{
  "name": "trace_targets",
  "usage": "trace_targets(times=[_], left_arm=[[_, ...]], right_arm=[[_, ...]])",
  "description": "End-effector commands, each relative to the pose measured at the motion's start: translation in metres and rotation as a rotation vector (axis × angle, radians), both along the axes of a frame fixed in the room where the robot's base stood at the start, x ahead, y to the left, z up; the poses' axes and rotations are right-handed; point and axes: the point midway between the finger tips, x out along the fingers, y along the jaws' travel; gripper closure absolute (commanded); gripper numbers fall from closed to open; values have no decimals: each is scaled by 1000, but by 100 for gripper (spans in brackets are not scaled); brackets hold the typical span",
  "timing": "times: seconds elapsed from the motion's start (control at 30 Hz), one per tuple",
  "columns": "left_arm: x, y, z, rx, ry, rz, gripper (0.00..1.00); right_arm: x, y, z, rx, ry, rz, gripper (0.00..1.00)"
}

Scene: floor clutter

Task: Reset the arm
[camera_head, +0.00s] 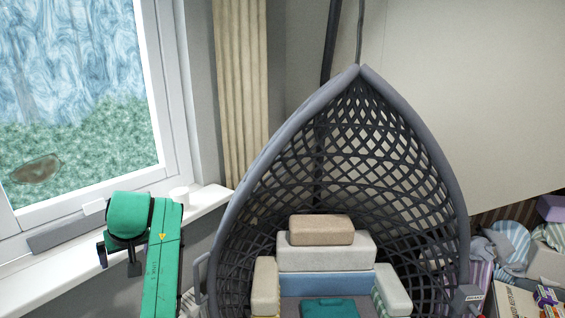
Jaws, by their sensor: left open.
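My left arm, green with dark joints, rises from the bottom left of the head view in front of the window sill. My left gripper (119,262) is at its bent end, with dark fingers pointing down and apart. It is open, and I see nothing between the fingers. My right gripper is not in view.
A grey woven hanging chair (252,182) with stacked cushions (325,252) fills the middle, right of my left arm. Clutter, including a striped cushion (510,243), lies at the right edge.

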Motion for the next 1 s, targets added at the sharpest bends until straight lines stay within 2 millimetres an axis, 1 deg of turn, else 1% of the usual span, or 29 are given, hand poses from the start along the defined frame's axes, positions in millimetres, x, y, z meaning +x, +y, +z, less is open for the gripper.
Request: trace_targets(times=[0.03,0.07,0.13,0.17,0.2,0.23,0.3,0.4,0.5,0.6,0.73,0.9,0.93,0.97,1.0], left_arm=[[-9,-1,-23,6,23,-32,0],[-14,-2,-36,11,36,-60,0],[-32,-8,-72,19,71,-136,0],[-42,-12,-88,21,88,-177,0],[-57,-18,-110,22,111,-239,0],[-68,-24,-125,20,128,-287,0],[-94,-39,-152,11,161,-389,0],[-126,-58,-177,-10,196,-505,0],[-154,-75,-194,-36,221,-598,0],[-178,-91,-205,-66,241,-677,0],[-208,-111,-214,-107,262,-768,0],[-245,-136,-220,-169,278,-872,0],[-251,-140,-220,-180,282,-890,0],[-251,-141,-228,-184,286,-896,0],[-247,-141,-243,-184,291,-892,0]], right_arm=[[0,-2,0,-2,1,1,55],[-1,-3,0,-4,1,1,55],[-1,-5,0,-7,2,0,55],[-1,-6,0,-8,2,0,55],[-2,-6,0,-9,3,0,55],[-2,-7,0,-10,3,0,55],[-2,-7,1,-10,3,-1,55],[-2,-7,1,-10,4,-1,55],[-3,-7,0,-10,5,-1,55],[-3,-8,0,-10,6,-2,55],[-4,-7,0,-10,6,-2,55],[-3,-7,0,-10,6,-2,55],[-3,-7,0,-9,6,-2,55],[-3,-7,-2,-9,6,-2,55],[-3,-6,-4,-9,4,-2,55]])
